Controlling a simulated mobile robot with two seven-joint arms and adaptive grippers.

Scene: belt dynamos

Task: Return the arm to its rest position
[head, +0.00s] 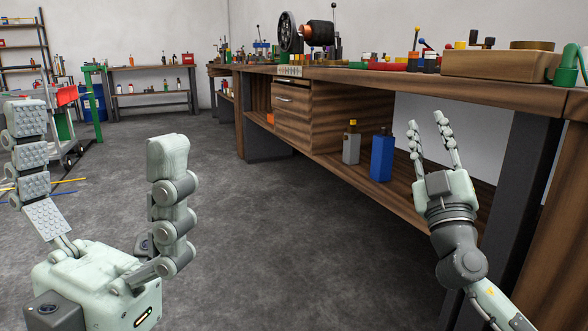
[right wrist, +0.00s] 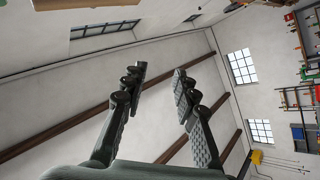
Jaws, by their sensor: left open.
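My left gripper (head: 95,132) is large in the left foreground of the head view. Its two fingers stand upright and wide apart, with nothing between them. My right gripper (head: 427,122) is at the right, in front of the workbench (head: 440,91), with its fingers pointing up. In the right wrist view my right gripper (right wrist: 159,72) shows its two fingers apart with an empty gap between them.
A grey bottle (head: 351,146) and a blue container (head: 381,158) stand on the bench's lower shelf, left of my right gripper. A wooden box (head: 490,65) and a machine with a black wheel (head: 289,32) are on top. The grey floor (head: 270,220) between my grippers is clear.

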